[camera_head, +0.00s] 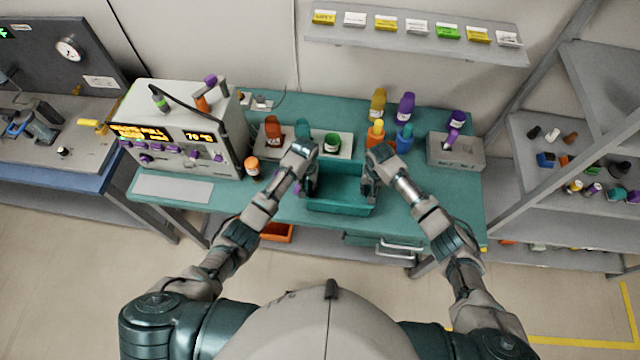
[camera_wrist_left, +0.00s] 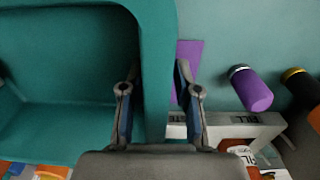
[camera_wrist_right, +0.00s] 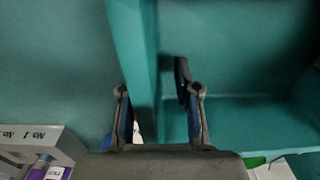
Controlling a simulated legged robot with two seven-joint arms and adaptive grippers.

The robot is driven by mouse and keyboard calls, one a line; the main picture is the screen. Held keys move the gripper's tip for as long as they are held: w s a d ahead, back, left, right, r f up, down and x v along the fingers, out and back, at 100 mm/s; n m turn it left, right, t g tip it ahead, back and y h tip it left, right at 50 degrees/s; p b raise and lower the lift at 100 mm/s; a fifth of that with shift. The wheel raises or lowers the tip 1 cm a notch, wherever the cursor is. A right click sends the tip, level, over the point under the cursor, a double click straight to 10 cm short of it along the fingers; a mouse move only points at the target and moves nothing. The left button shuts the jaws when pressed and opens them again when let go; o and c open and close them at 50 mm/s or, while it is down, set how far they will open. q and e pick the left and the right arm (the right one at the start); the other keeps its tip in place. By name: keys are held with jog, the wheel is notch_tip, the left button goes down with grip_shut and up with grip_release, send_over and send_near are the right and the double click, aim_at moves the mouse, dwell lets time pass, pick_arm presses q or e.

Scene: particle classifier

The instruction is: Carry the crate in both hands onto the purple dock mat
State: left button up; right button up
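The teal crate (camera_head: 340,205) sits on the teal bench near its front edge and looks empty. My left gripper (camera_head: 308,180) is at its left end. In the left wrist view the fingers (camera_wrist_left: 157,95) straddle the crate's wall (camera_wrist_left: 155,30), one inside and one outside, without clear clamping. My right gripper (camera_head: 370,183) is at the right end. In the right wrist view its open fingers (camera_wrist_right: 158,95) straddle that wall (camera_wrist_right: 137,45), the inner finger apart from it. A strip of the purple mat (camera_wrist_left: 188,65) shows beside the crate; the rest is hidden.
A grey instrument box (camera_head: 185,135) stands at the left of the bench. Several bottles and a tray with a green cup (camera_head: 332,142) are behind the crate. A grey holder (camera_head: 456,152) is at the right. A purple bottle (camera_wrist_left: 250,88) is near the mat strip.

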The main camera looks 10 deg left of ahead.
pick_arm(q)
jog(key=shift+d+r, duration=0.15)
jog(key=shift+d, duration=0.05)
pick_arm(e)
jog(key=shift+d, duration=0.15)
jog(key=shift+r, duration=0.15)
notch_tip(320, 180, up, 10)
jog(key=shift+w+d+r, duration=0.1)
jog(key=shift+d+r, duration=0.05)
jog(key=shift+r, duration=0.45)
pick_arm(q)
notch_tip(320, 180, up, 12)
jog(key=shift+a+f, duration=0.25)
jog(key=shift+a, duration=0.1)
pick_arm(e)
jog(key=shift+a+r, duration=0.15)
jog(key=shift+a, duration=0.15)
